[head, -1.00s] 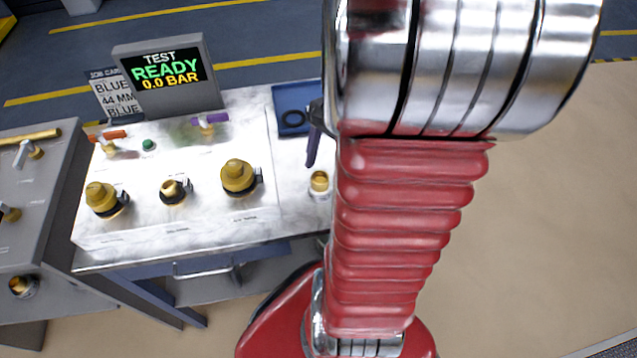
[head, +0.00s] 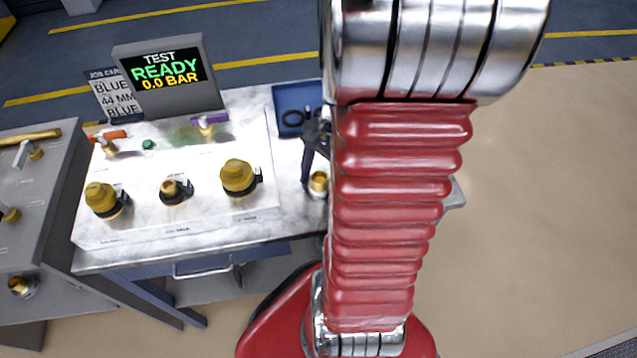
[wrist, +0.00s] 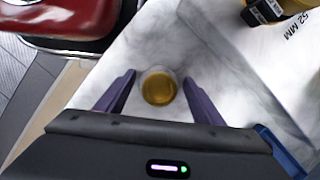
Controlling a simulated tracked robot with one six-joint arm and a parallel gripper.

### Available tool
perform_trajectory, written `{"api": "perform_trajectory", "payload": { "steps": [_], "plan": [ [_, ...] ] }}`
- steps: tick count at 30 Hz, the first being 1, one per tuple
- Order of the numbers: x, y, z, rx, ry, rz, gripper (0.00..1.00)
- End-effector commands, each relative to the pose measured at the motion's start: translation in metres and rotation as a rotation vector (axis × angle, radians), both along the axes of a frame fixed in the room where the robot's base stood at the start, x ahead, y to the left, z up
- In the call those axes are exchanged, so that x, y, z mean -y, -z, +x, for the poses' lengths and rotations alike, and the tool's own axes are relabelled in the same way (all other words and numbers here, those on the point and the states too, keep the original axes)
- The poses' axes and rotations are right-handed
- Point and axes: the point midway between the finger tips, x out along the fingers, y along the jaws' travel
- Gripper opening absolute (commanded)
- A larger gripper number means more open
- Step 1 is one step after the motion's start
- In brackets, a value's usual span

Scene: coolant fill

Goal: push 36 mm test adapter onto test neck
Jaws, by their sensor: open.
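A short brass cylinder (head: 318,183) with a pale rim stands on the right part of the bench top. In the wrist view this brass piece (wrist: 159,88) is round and lies between the fingers of my gripper (wrist: 159,78), with a gap on both sides. My gripper is open; in the head view one purple finger (head: 307,165) shows just left of the brass piece, and the arm hides the rest. A smaller brass fitting with a dark collar (head: 175,190) is in the middle of the panel. I cannot tell which brass part is the 36 mm adapter.
Two larger yellow-brass fittings stand at the panel's left (head: 101,199) and right (head: 238,177); the right one's tag reads 52 MM in the wrist view. A blue tray (head: 284,98) with dark rings lies behind. The display (head: 160,75) reads TEST READY 0.0 BAR.

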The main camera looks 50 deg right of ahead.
Motion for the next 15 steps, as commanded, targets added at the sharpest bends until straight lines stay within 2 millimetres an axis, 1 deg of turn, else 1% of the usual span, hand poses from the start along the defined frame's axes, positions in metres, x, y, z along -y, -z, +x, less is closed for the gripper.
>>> {"api": "perform_trajectory", "payload": {
  "steps": [4, 15],
  "plan": [
    [-0.0001, -0.0001, 0.0001, 0.000, 0.000, 0.000, 0.62],
    [-0.0002, -0.0001, 0.0002, 0.000, -0.001, 0.000, 0.36]
  ]
}}
